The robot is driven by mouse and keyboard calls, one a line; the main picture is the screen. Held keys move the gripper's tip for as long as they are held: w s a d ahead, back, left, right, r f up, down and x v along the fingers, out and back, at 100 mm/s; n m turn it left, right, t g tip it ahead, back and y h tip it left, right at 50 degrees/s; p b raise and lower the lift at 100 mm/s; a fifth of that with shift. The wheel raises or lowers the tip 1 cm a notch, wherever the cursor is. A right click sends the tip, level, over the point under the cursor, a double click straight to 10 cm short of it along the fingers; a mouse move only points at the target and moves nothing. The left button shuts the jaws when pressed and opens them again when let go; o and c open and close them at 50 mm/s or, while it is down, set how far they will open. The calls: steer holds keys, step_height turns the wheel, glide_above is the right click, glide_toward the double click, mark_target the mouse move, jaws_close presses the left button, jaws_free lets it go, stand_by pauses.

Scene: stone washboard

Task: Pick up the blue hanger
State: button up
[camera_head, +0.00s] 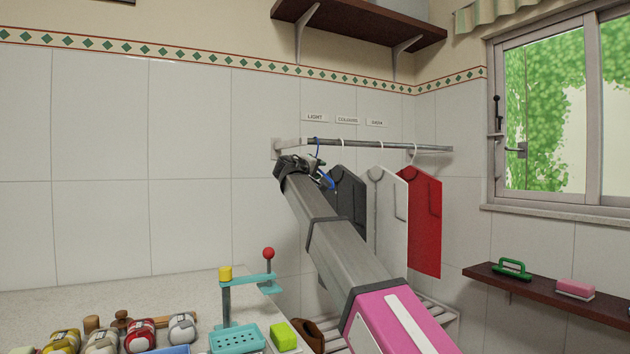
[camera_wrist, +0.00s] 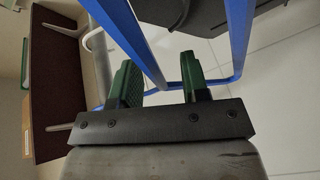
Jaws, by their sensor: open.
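The blue hanger (camera_head: 317,147) hangs from the metal rail (camera_head: 372,143) near the rail's left end, with its lower part (camera_head: 328,181) showing beside my gripper. My gripper (camera_head: 318,172) is at the hanger, and my arm hides part of it. In the wrist view the blue hanger (camera_wrist: 240,40) fills the upper middle as slanting bars joined by a crossbar. My gripper (camera_wrist: 160,82) is open, with its two green fingers apart. The hanger's bars pass close to the fingertips; I cannot tell whether they touch.
Black (camera_head: 349,197), white (camera_head: 387,212) and red (camera_head: 425,220) garments hang to the right on the rail. A dark shelf (camera_head: 360,20) is above.

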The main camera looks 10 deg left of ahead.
steer(key=shift+c, duration=0.2)
jaws_close()
